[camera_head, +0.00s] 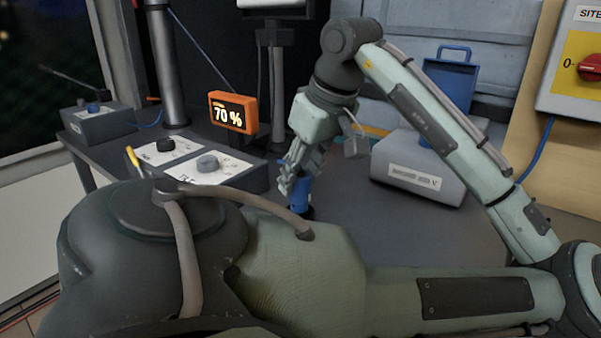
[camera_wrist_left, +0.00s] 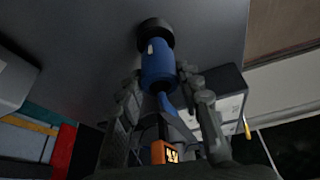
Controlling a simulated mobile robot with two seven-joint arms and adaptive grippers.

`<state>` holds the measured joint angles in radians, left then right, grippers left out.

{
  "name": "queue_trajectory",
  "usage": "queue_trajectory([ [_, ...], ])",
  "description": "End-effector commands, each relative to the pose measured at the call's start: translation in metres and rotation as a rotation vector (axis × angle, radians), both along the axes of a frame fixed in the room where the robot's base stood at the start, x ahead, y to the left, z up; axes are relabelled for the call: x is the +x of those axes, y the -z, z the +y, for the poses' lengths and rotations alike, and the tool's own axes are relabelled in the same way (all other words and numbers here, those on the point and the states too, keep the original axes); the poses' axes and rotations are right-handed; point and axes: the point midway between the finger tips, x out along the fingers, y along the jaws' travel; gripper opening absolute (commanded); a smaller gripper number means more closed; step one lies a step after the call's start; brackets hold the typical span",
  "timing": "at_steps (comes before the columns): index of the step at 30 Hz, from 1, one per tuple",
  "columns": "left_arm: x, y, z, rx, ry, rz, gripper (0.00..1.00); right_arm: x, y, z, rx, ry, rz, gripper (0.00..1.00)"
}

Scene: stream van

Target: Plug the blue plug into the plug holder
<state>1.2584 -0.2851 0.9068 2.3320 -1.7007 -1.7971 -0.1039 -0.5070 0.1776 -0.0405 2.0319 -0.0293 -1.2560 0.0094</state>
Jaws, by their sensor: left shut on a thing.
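The blue plug (camera_head: 302,190) is upright just above or on the dark table, in the middle of the head view. My left gripper (camera_head: 291,181) comes down on it from above and is shut on it. In the left wrist view the blue plug (camera_wrist_left: 157,65) sits between the fingertips of my left gripper (camera_wrist_left: 161,84). A dark round piece (camera_wrist_left: 155,33) is at the plug's far end; I cannot tell whether it is part of the plug or the plug holder. No other plug holder can be made out for certain. My right gripper is out of view.
An orange display (camera_head: 234,112) reading 70 % stands behind and left of the plug. A control box with knobs (camera_head: 240,178) is close on the left. Bare table (camera_head: 350,225) lies between.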

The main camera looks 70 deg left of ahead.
Motion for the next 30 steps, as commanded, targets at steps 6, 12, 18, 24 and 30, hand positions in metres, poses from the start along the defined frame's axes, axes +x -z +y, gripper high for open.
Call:
queue_trajectory([
  [6,0.000,0.005,0.000,0.000,0.000,0.000,0.00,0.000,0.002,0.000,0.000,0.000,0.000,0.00],
  [12,0.000,0.010,0.000,0.001,0.000,0.000,0.00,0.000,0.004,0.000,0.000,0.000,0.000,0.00],
  [18,0.000,0.014,0.000,0.001,0.000,-0.001,0.00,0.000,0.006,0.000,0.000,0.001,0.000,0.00],
  [24,0.000,0.018,0.000,0.001,-0.001,-0.001,0.00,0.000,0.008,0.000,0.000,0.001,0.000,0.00],
  [30,0.000,0.023,0.000,0.001,-0.001,0.000,0.00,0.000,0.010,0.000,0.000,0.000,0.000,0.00],
])
